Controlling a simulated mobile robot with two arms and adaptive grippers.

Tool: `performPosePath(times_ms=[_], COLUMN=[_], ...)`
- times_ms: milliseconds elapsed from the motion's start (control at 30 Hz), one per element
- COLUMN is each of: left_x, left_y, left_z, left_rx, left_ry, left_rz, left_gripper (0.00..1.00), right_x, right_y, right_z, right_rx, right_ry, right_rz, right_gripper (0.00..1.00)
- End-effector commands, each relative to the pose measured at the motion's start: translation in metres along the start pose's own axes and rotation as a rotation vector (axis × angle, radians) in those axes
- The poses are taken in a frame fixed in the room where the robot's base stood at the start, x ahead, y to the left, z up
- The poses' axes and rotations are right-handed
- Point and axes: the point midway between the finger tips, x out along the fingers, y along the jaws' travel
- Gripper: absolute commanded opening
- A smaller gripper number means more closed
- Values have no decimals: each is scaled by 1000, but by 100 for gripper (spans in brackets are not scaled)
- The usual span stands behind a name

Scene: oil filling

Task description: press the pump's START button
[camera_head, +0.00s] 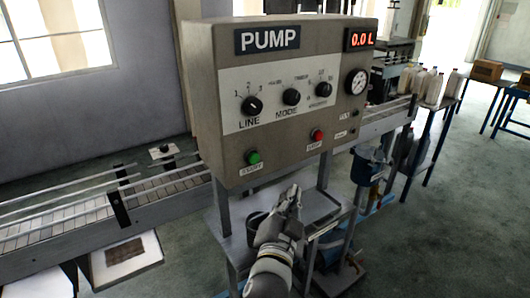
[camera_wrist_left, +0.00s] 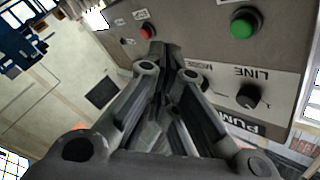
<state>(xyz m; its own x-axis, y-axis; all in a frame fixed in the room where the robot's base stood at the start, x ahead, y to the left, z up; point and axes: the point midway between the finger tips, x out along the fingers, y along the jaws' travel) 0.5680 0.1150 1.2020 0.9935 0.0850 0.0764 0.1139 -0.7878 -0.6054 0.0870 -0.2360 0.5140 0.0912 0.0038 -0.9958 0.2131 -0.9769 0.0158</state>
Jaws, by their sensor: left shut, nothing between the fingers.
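The pump control box (camera_head: 225,110) faces me in the head view, with a PUMP label and a display reading 0.0 L. The green START button (camera_head: 253,157) is at its lower left, and a red button (camera_head: 317,135) is at its lower right. My left gripper (camera_head: 294,190) is shut and empty, below and in front of the panel, between the two buttons in the picture. In the left wrist view, the panel appears upside down; the green button (camera_wrist_left: 244,24) is right of the shut fingertips (camera_wrist_left: 166,50), and the red button (camera_wrist_left: 147,32) is just left of them. My right gripper is not seen.
The panel also has LINE (camera_head: 252,105) and MODE (camera_head: 291,97) knobs and a round gauge (camera_head: 356,81). A conveyor (camera_head: 60,222) runs behind the box. White bottles (camera_head: 434,88) stand at the right. A metal shelf (camera_head: 318,205) is under the box.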

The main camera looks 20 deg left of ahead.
Motion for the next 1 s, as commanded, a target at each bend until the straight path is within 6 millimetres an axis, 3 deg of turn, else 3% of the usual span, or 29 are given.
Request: performPosePath(times_ms=[100,300,667,1000], left_x=[-4,-6,-5,21], left_y=[-24,-36,-36,-58], left_z=[-20,-29,-28,-10], left_rx=[-4,-5,-4,0], left_ry=[24,34,34,35], left_rz=[-43,-68,-68,-68], left_gripper=[0,0,0,0], right_x=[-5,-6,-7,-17], right_y=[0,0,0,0], right_z=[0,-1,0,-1], right_rx=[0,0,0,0], right_ry=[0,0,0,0], right_rz=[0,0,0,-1], right_gripper=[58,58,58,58])
